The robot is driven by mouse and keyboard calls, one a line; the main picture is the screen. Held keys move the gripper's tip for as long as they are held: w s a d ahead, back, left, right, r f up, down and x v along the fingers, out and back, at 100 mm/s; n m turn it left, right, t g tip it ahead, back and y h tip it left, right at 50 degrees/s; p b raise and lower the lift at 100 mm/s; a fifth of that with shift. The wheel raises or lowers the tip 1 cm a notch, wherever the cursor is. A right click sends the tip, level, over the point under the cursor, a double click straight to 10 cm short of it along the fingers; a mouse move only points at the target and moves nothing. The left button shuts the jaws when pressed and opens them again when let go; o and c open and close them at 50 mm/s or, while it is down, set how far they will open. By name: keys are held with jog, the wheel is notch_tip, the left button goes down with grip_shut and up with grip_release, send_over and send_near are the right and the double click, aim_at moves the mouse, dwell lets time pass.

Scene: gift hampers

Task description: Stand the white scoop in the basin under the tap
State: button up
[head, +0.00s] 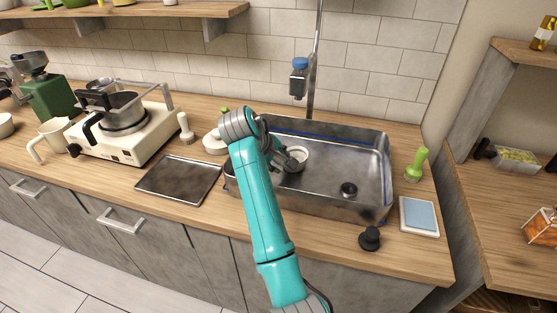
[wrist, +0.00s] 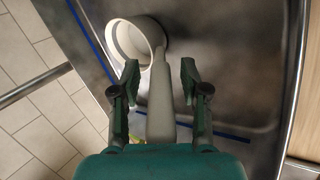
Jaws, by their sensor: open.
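The white scoop (wrist: 162,95) is inside the steel basin (head: 320,199), in the left part of it in the head view, where its round cup (head: 298,154) shows. In the wrist view the cup is at the upper left and the handle runs down between my fingers. My gripper (wrist: 160,85) is open, with a finger on each side of the handle and gaps beside it. In the head view my gripper (head: 290,160) is low in the basin, partly hidden by my arm. The tap (head: 299,78) stands behind the basin, above it.
A dark tray (head: 180,180) lies left of the basin. A green-handled brush (head: 417,164), a blue-topped pad (head: 419,217) and a black stopper-like object (head: 370,239) stand to the right and front. The basin's right half is clear around the drain (head: 349,189).

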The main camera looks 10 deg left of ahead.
jog(key=v, duration=1.2)
jog(key=shift+r, duration=0.15)
